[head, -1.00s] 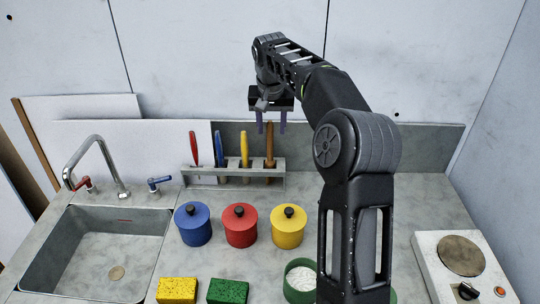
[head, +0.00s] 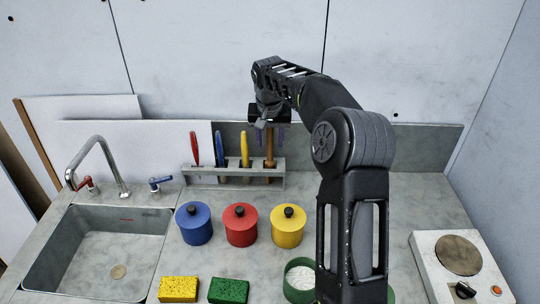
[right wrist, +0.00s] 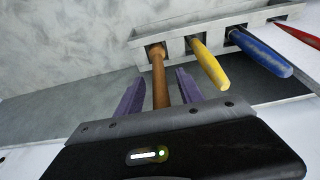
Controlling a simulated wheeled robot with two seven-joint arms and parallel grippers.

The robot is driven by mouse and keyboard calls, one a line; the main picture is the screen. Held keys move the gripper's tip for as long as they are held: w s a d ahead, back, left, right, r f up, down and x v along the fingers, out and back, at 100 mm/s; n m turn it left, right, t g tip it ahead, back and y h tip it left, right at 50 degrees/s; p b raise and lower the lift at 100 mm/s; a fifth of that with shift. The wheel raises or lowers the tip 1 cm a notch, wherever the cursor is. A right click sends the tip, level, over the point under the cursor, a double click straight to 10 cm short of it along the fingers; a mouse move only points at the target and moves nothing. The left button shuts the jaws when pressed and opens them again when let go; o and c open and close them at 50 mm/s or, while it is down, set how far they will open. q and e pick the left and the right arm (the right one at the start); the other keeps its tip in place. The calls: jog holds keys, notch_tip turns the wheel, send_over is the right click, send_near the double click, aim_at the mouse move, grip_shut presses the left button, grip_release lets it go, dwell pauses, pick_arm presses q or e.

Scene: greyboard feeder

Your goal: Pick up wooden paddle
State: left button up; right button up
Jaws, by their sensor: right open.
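The wooden paddle (head: 269,151) stands upright in the rightmost slot of a grey rack (head: 210,181) at the back of the counter. Its brown handle also shows in the right wrist view (right wrist: 160,80), between the two purple fingers. Its lower end is hidden in the rack. My right gripper (head: 269,138) is open around the upper handle, with a finger on either side; in the right wrist view (right wrist: 160,92) gaps show between the handle and the fingers. My left gripper is not in view.
Yellow (head: 244,148), blue (head: 220,148) and red (head: 195,148) handles stand in the rack left of the paddle. Blue (head: 194,226), red (head: 240,227) and yellow (head: 288,229) lidded pots stand in front. A sink (head: 90,255) is left, a hotplate (head: 460,265) right.

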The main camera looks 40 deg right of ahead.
dwell(0.3)
grip_shut()
dwell(0.3)
